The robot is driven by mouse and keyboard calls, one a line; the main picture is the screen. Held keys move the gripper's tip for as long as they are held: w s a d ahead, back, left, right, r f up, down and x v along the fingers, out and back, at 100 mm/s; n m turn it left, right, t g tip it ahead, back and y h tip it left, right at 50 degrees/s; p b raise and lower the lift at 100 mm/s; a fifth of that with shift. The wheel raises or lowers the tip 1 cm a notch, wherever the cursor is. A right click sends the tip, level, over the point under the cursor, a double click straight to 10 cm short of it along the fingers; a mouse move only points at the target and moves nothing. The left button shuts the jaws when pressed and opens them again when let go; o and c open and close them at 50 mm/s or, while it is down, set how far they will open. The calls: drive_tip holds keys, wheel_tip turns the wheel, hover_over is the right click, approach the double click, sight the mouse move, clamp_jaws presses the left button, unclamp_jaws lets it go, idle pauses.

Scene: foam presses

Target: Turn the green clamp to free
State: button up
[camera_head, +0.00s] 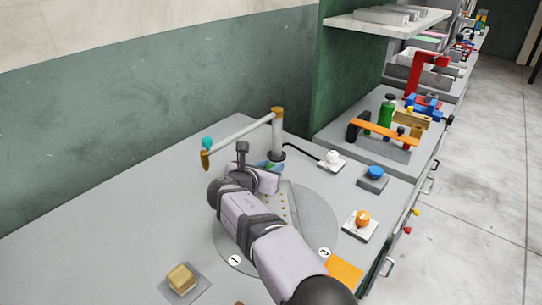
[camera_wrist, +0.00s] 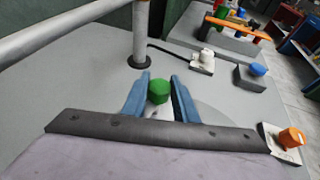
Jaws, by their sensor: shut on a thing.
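The green clamp (camera_wrist: 158,91) shows as a rounded green knob between the two blue fingers of my gripper (camera_wrist: 160,95) in the wrist view. My gripper is shut on it. In the head view my gripper (camera_head: 271,167) is over the far part of a round grey plate (camera_head: 318,222), just in front of a grey post (camera_head: 277,140). Most of the clamp is hidden there by the fingers and wrist. The lower part of the clamp and any marks for its positions cannot be made out.
A horizontal bar (camera_head: 240,133) with a teal knob (camera_head: 207,143) reaches left from the post. A white knob (camera_head: 332,157), a blue button (camera_head: 375,172) and an orange knob (camera_head: 362,217) stand at right. A tan block (camera_head: 182,278) sits front left. The left tabletop is clear.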

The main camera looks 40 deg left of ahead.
drive_tip(key=shift+a+r+m+h+p, duration=0.1)
drive_tip(key=shift+r+m+h+p, duration=0.3)
drive_tip(key=shift+p, duration=0.35)
drive_tip(key=shift+w+f+t+p, duration=0.1)
drive_tip(key=shift+f+t+p, duration=0.15)
drive_tip(key=shift+p, duration=0.25)
drive_tip(key=o, duration=1.1)
drive_tip(key=shift+c, duration=0.2)
drive_tip(key=shift+f, duration=0.1)
drive_tip(key=shift+s, duration=0.2)
drive_tip(key=shift+b+v, duration=1)
drive_tip(key=shift+v, duration=2.6)
drive_tip(key=shift+w, duration=0.1)
